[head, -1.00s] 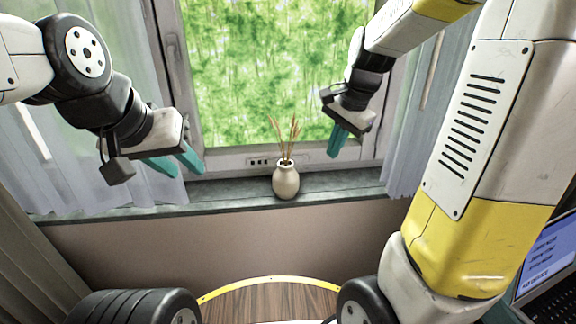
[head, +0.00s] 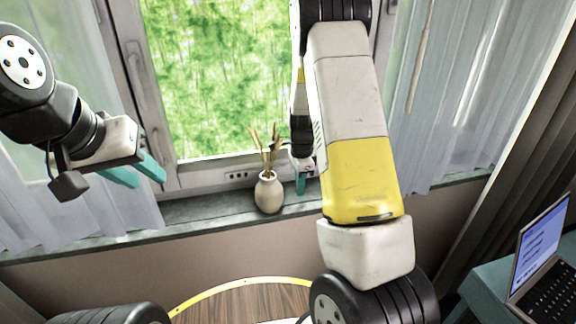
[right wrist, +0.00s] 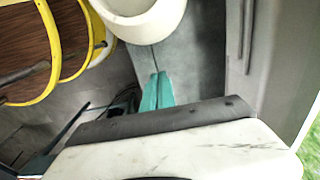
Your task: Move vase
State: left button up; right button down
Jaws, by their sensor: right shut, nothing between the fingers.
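A cream vase (head: 269,194) with dried stalks stands upright on the grey window sill in the head view. It also shows in part at the top of the right wrist view (right wrist: 150,28). My right gripper (head: 300,184) is just right of the vase, partly hidden behind my right arm. In the right wrist view its teal fingers (right wrist: 157,76) are together and empty, pointing toward the vase with a small gap. My left gripper (head: 142,175) hangs to the left of the vase, its fingers apart and empty.
A round wooden table (head: 240,303) with a yellow rim stands below the sill (head: 200,212), its visible top bare. A laptop (head: 540,255) sits on a teal surface at the right. Curtains (head: 465,90) flank the window.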

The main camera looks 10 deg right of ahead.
notch_tip(320, 180, down, 2)
jog(key=shift+f, duration=0.1)
jog(key=shift+a, duration=1.95)
jog(key=shift+a, duration=0.1)
jog(key=a, duration=1.6)
jog(key=s+a, duration=0.1)
jog(key=a, duration=0.7)
jog(key=shift+a, duration=0.15)
